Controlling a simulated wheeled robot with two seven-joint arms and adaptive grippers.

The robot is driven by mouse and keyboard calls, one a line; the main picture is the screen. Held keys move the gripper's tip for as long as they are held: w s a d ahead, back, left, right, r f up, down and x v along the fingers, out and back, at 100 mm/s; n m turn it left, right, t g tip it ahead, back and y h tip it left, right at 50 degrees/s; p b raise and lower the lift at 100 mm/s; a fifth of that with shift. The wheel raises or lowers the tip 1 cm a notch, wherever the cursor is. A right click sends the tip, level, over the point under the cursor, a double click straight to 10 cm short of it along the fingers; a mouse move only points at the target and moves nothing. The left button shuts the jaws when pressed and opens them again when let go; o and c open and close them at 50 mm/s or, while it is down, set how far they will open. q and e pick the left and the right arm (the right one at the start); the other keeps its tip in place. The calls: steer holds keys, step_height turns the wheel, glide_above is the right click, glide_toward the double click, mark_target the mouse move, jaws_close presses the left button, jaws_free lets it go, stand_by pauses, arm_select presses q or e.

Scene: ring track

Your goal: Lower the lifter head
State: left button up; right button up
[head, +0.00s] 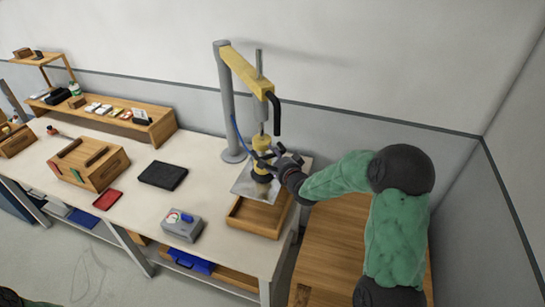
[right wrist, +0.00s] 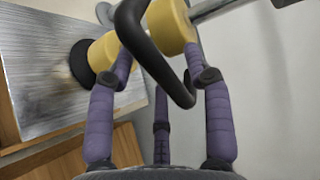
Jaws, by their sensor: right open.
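The lifter has a grey post (head: 227,100), a yellow boom (head: 248,72) and a vertical rod. Its yellow lifter head (head: 262,144) hangs from the rod over a metal plate (head: 243,185). My right gripper (head: 275,158) is open beside the head. In the right wrist view, the yellow head (right wrist: 170,24) and a bent black handle (right wrist: 150,55) are near my purple fingers (right wrist: 165,85). The handle crosses between the fingers; I cannot tell whether they touch it. A black cup (right wrist: 80,62) is close to the plate (right wrist: 50,75); contact is unclear. My left gripper is not in view.
The plate lies over a wooden tray (head: 265,229) at the right end of the white bench (head: 130,212). A grey gauge box (head: 181,225), a black pad (head: 163,175) and a wooden box (head: 100,175) are to the left. A wooden surface (head: 335,235) is under my right arm.

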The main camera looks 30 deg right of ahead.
steer(key=shift+w, duration=0.2)
jaws_close()
step_height(320, 180, down, 10)
steer(key=b, duration=0.8)
steer(key=shift+r, duration=0.25)
jaws_free()
